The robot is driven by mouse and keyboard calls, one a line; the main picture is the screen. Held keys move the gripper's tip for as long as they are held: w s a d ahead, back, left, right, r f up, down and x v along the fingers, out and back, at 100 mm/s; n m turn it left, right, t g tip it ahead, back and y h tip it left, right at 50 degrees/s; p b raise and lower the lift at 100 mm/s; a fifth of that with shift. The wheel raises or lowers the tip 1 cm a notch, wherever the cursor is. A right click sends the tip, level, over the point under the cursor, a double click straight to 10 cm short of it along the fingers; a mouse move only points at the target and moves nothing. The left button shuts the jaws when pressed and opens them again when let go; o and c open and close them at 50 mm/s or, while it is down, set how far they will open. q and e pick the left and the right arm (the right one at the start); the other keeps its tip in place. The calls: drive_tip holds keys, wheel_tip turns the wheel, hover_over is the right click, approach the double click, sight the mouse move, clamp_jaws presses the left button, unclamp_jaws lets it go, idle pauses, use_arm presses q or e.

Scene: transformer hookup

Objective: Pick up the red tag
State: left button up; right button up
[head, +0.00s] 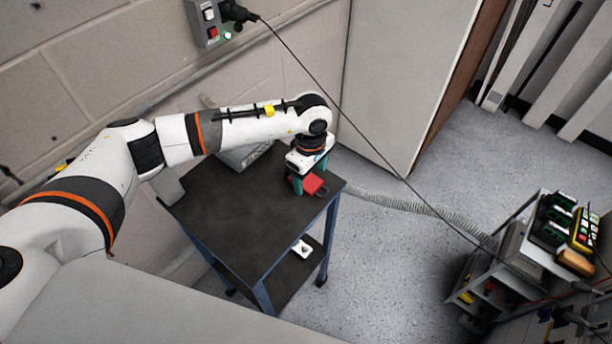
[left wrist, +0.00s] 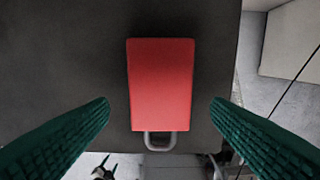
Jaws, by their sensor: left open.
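The red tag (head: 313,184) lies near the far right corner of the dark cart top, partly covered by my left gripper in the head view. In the left wrist view the red tag (left wrist: 161,85) is a flat red block with a grey metal loop at its lower end. My left gripper (head: 309,180) points down over the tag. In the left wrist view its green ribbed fingers (left wrist: 160,106) are open, one on each side of the tag, with a gap to it on both sides. My right gripper is not in view.
The cart top (head: 240,210) is otherwise mostly bare, with a grey object (head: 245,155) by the wall. A cable hangs from the wall switch box (head: 210,22) across the view. A second cart (head: 520,250) with devices stands at the right. A white item (head: 302,249) sits on the lower shelf.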

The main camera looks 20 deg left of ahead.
use_arm(q)
drive_tip(key=shift+f, duration=0.85)
drive_tip(key=c, duration=1.1)
drive_tip(key=shift+r, duration=0.1)
